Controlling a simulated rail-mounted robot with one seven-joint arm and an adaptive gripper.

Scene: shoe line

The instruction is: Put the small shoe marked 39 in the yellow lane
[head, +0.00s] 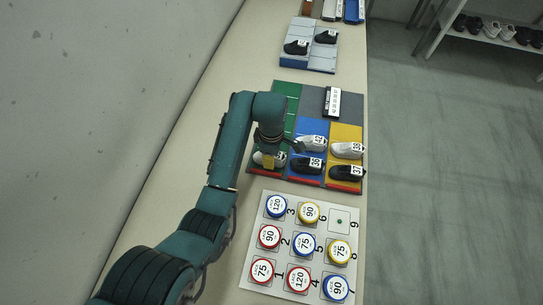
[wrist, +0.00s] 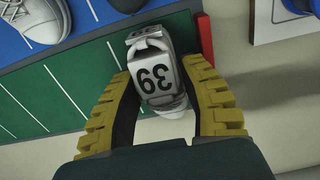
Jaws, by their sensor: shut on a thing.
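A small white shoe marked 39 (wrist: 158,78) is between the yellow-padded fingers of my gripper (wrist: 168,112), which is shut on it. In the head view my gripper (head: 268,158) is at the near end of the green lane (head: 287,100), with the white shoe (head: 258,158) partly hidden under it. I cannot tell whether the shoe touches the lane. The yellow lane (head: 345,132) is at the right of the same board, beyond the blue lane. It holds a white shoe (head: 345,150) and a black shoe marked 37 (head: 345,172).
The blue lane (head: 312,125) holds a white shoe marked 42 (head: 311,143) and a black shoe marked 36 (head: 305,164). A panel of numbered round discs (head: 255,238) lies in front. Another tray with black shoes (head: 321,53) is farther back.

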